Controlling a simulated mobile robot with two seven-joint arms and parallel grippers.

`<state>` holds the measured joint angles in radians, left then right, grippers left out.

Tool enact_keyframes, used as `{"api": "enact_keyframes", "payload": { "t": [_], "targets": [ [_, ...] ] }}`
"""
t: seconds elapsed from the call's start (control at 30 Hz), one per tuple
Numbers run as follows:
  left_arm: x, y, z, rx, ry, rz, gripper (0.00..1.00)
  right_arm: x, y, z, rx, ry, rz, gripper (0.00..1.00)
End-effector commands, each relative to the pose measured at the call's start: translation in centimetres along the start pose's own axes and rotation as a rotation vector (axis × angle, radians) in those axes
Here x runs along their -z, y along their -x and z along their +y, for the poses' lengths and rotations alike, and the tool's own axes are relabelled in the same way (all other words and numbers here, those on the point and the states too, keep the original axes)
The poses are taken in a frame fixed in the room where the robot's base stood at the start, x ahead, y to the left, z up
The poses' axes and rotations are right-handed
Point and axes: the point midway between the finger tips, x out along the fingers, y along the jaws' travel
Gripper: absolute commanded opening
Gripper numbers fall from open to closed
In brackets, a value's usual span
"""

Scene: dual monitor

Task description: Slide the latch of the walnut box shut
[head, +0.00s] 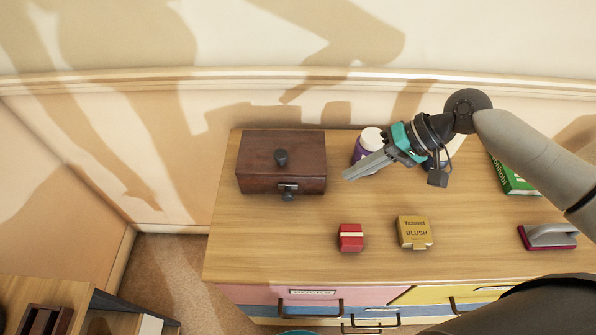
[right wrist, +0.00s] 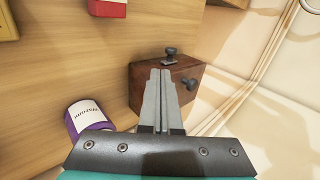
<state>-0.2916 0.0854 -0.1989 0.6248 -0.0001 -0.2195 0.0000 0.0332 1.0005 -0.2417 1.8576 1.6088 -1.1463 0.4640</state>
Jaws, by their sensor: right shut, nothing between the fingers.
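The walnut box (head: 258,150) stands at the back left of the wooden dresser top, with its lid down and a dark knob (head: 281,157) on the lid. A small latch (head: 288,189) with a metal plate and dark knob is on its front face; I cannot tell its exact slide position. The box (right wrist: 150,88) and latch (right wrist: 170,53) also show in the right wrist view. My right gripper (head: 347,175) is shut and empty, just right of the box in the head view. Its fingers (right wrist: 160,75) overlap the box in the wrist view. My left gripper is not in view.
A purple jar with a white lid (head: 371,138) stands right behind my right gripper. A red box (head: 350,238) and a gold blush box (head: 414,231) lie near the front. The top in front of the walnut box is clear.

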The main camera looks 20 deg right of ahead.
Motion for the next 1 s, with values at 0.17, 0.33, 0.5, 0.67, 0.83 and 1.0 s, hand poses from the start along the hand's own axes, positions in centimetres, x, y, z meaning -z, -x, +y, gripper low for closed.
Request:
{"api": "enact_keyframes", "payload": {
  "t": [0.17, 0.33, 0.5, 0.67, 0.83, 1.0],
  "targets": [
    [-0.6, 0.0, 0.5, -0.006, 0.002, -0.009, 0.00, 0.8, 1.1, -0.4, 0.019, -0.038, 0.007, 0.00],
    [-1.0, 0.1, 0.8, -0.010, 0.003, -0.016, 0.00, 0.8, 1.1, -0.4, 0.022, -0.041, 0.007, 0.00],
    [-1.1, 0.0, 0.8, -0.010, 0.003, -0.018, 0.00, 0.8, 1.0, -0.4, 0.022, -0.040, 0.007, 0.00],
    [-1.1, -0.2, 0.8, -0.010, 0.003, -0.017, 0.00, 0.8, -0.1, -0.5, 0.025, -0.039, 0.007, 0.00],
    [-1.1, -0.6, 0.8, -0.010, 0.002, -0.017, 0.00, 0.8, -3.3, -0.6, 0.027, -0.039, 0.007, 0.00],
    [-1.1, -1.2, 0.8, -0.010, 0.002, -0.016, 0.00, 0.8, -7.1, -0.7, 0.027, -0.038, 0.006, 0.00]
  ]
}}
